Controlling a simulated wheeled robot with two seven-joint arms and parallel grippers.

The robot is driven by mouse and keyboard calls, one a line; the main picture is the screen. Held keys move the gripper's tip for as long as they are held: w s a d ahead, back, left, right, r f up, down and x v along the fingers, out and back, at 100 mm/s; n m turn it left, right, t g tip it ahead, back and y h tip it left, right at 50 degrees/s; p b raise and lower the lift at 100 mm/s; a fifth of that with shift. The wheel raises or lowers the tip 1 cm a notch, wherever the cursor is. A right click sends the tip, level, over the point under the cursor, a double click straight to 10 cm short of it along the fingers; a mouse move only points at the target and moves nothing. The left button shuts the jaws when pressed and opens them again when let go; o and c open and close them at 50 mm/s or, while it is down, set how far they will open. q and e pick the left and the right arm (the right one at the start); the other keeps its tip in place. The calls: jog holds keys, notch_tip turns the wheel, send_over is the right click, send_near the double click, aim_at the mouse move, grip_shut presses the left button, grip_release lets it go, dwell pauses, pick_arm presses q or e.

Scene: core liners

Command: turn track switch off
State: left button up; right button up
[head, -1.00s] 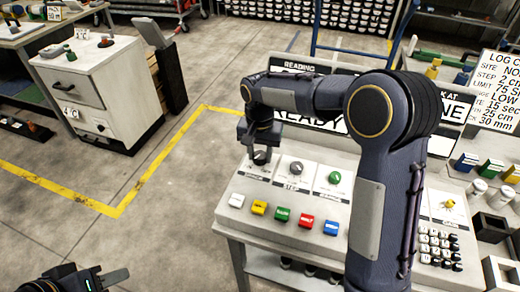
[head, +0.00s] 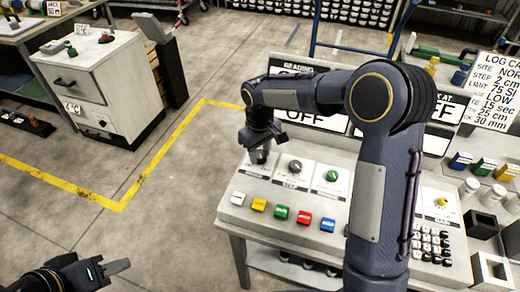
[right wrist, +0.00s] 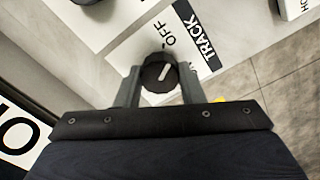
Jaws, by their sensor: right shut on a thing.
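The track switch is a round black knob (right wrist: 158,72) with a white pointer mark, on a white plate labelled TRACK and OFF in the right wrist view. My right gripper (right wrist: 158,78) is shut on the knob, one finger on each side. In the head view my right gripper (head: 261,152) reaches down to the upper left of the sloped console (head: 300,238) and covers most of the knob. The display behind the console (head: 310,115) reads OFF. My left gripper (head: 120,266) is at the bottom left, away from the console; its opening is unclear.
Beside the held knob are a grey knob (head: 295,166) and a green knob (head: 332,175). A row of coloured buttons (head: 281,212) lies in front. A keypad (head: 432,243) and a yellow knob (head: 441,201) are to the right. Open floor lies left of the console.

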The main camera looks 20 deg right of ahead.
aim_at(260, 154)
jog(key=shift+n+p, duration=0.3)
jog(key=shift+n, duration=1.2)
jog(key=o, duration=1)
notch_tip(260, 154, up, 7)
jog(key=shift+f, duration=0.1)
jog(key=shift+r, duration=0.55)
